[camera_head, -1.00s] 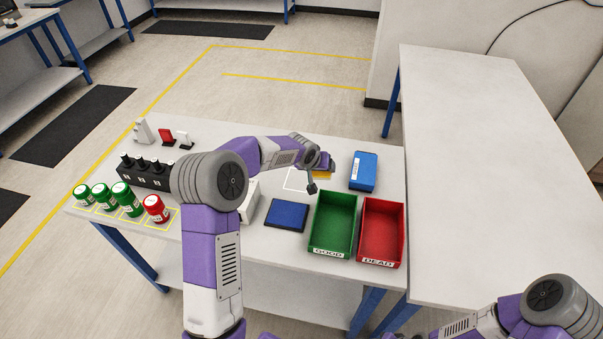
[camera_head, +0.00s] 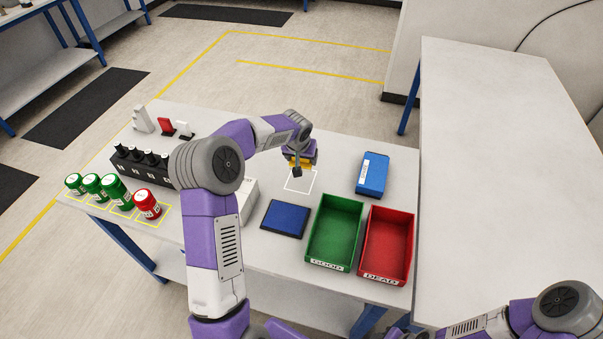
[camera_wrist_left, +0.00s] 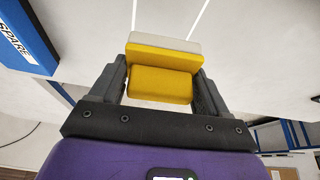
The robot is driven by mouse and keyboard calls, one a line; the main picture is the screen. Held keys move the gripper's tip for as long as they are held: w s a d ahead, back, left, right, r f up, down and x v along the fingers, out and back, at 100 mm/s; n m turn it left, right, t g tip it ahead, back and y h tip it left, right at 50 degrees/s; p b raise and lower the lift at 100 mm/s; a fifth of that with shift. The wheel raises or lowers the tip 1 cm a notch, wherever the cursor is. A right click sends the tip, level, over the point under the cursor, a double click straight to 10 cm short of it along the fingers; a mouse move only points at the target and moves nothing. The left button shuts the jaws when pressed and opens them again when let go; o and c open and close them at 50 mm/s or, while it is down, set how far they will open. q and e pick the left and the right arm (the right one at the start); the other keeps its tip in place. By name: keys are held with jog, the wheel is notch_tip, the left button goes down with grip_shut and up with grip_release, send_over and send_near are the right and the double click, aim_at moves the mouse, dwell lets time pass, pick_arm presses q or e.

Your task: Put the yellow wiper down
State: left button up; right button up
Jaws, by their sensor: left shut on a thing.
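The yellow wiper (camera_wrist_left: 160,82) is a yellow block with a pale grey-white layer on its far side. It sits between the two dark fingers of my left gripper (camera_wrist_left: 160,85), which is shut on it. In the head view the wiper (camera_head: 303,163) shows partly behind my left gripper (camera_head: 299,165), at the far edge of a white outlined square (camera_head: 300,182) on the table. I cannot tell whether the wiper touches the table. My right arm shows at the lower right, but its gripper is out of view.
A blue box (camera_head: 372,174), a blue pad (camera_head: 285,219), a green GOOD bin (camera_head: 334,232) and a red DEAD bin (camera_head: 387,245) stand nearby on the table. A black block (camera_head: 140,169) and several jars (camera_head: 115,192) are at left. The outlined square looks empty.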

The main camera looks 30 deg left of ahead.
pick_arm(q)
notch_tip(320, 180, down, 6)
jog(key=shift+f+b, duration=0.2)
jog(key=shift+b, duration=0.35)
jog(key=o, duration=1.2)
jog(key=shift+c, duration=0.2)
jog(key=shift+f, duration=0.15)
jog(key=p+v, duration=0.1)
jog(key=v, duration=0.6)
jog(key=shift+s+r, duration=0.25)
jog(key=shift+s, duration=0.05)
jog(key=shift+a+r, duration=0.1)
